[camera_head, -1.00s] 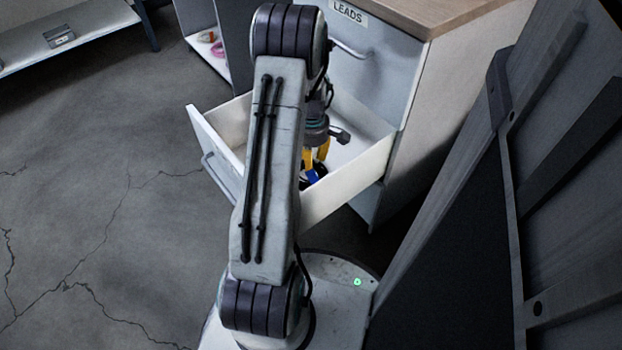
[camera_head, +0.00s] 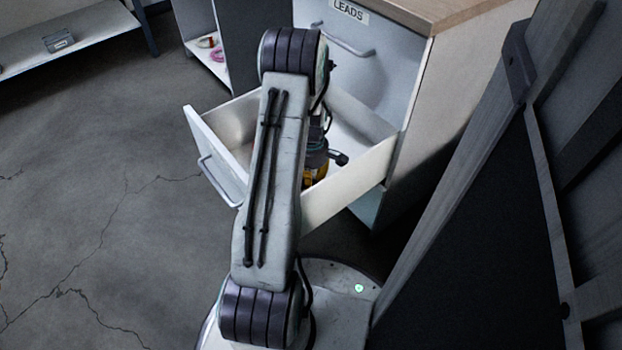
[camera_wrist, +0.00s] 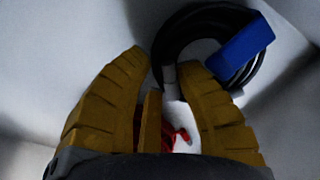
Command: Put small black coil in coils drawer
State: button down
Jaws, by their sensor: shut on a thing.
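The small black coil (camera_wrist: 262,70) has a blue tag (camera_wrist: 240,48) and shows at the fingertips in the wrist view. My gripper (camera_wrist: 174,72) has yellow fingers shut on the coil's near edge, by a grey fitting. In the head view my gripper (camera_head: 308,180) is low inside the open drawer (camera_head: 345,187), and the coil is hidden behind my arm and the drawer wall. The drawer's own label does not show. Whether the coil touches the drawer floor I cannot tell.
A closed drawer labelled LEADS (camera_head: 345,45) is above the open one. A red item (camera_wrist: 180,136) shows below, between my fingers. A shelf with small pink and red coils (camera_head: 213,48) stands at the back left. Dark panels (camera_head: 480,220) stand close on the right. The floor on the left is clear.

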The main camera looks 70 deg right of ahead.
jog(key=shift+f, duration=0.15)
jog(key=c, duration=1)
grip_release()
notch_tip(320, 180, up, 12)
jog(key=p, duration=0.4)
jog(key=shift+d+r+p, duration=0.1)
jog(key=shift+r+p, duration=0.1)
jog(key=shift+p, duration=0.15)
